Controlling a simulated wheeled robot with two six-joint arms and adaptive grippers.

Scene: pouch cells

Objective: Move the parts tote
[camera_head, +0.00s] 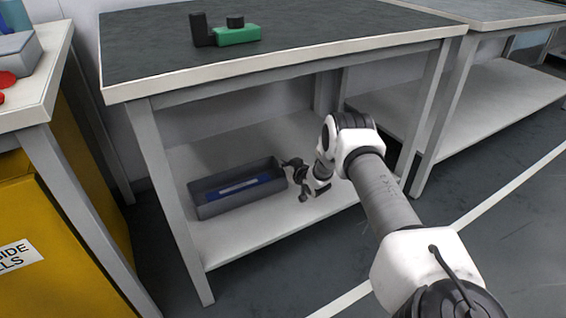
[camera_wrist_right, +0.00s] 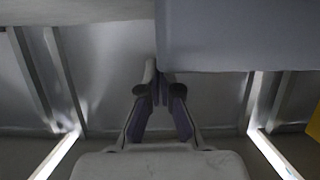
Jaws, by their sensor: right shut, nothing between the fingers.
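The parts tote (camera_head: 205,211) is a dark grey open box on the lower shelf of the middle workbench. A blue, flat item (camera_head: 238,186) lies inside it. My right gripper (camera_head: 294,180) is beside the tote's right end, under the bench top. In the right wrist view its fingers (camera_wrist_right: 160,88) are together, with nothing held between them. A plain blue-grey surface (camera_wrist_right: 240,36) fills the upper right of that view, close to the fingertips; it looks like the tote's side. I cannot tell whether they touch. My left gripper is not in view.
The bench top (camera_head: 300,40) is above the shelf (camera_head: 245,232), and bench legs stand on either side. A green and black device (camera_head: 237,35) stands on top. A yellow cabinet (camera_head: 40,225) is at left. The shelf right of my gripper is clear.

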